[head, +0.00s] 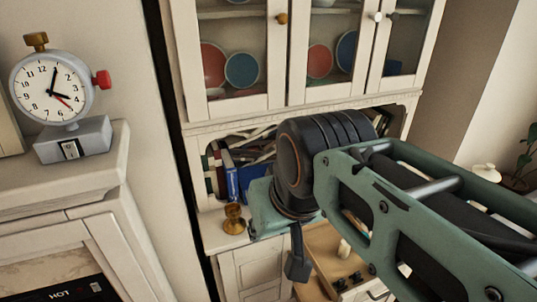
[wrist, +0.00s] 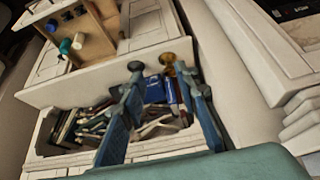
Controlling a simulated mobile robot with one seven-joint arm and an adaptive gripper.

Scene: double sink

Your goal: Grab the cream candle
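A small cream object (head: 343,247), likely the cream candle, stands in an open wooden drawer or box (head: 322,240) low in the head view, just right of my gripper's dark finger. In the wrist view, a whitish cylinder (wrist: 78,42) in the wooden box (wrist: 97,45) at the upper left looks like the same thing, but I cannot be sure. My gripper (wrist: 165,72) is open, with two blue-grey fingers wide apart and nothing between them. It is above the cabinet, apart from the cream object. In the head view my arm hides much of this area.
A brass goblet (head: 234,218) stands on the cabinet ledge near my gripper. Books (head: 240,178) fill the shelf behind. Glass-doored cupboards (head: 335,50) with plates rise above. A clock (head: 55,85) stands on the left counter. Dark small items (head: 345,282) sit by the cream object.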

